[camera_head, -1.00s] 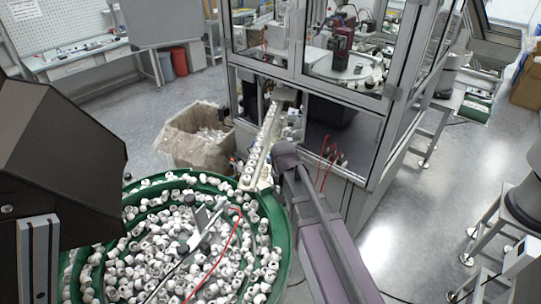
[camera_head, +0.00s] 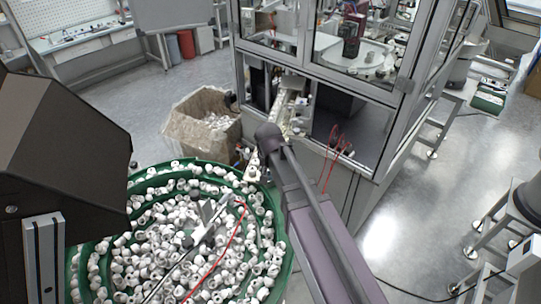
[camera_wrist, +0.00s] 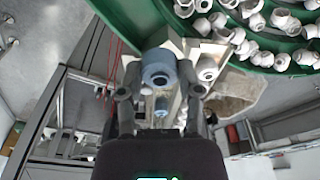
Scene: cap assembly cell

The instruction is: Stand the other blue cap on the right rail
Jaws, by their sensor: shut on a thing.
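A blue-grey cap (camera_wrist: 158,66) is between the fingers of my gripper (camera_wrist: 160,77) in the wrist view, with its round open end facing the camera. My gripper is shut on it. A second, smaller-looking blue cap (camera_wrist: 161,105) shows beyond it, in line with the pale rail between the fingers. I cannot tell whether it stands on the rail. The rail (camera_head: 285,104) runs from the bowl toward the glazed cell in the head view. My arm hides my gripper and both blue caps there.
A green feeder bowl (camera_head: 281,235) full of white caps is at the lower left. White caps (camera_wrist: 207,68) sit close beside the held cap. A crumpled bin (camera_head: 190,130) stands left of the rail. The framed cell (camera_head: 310,70) is behind it. Open floor lies at right.

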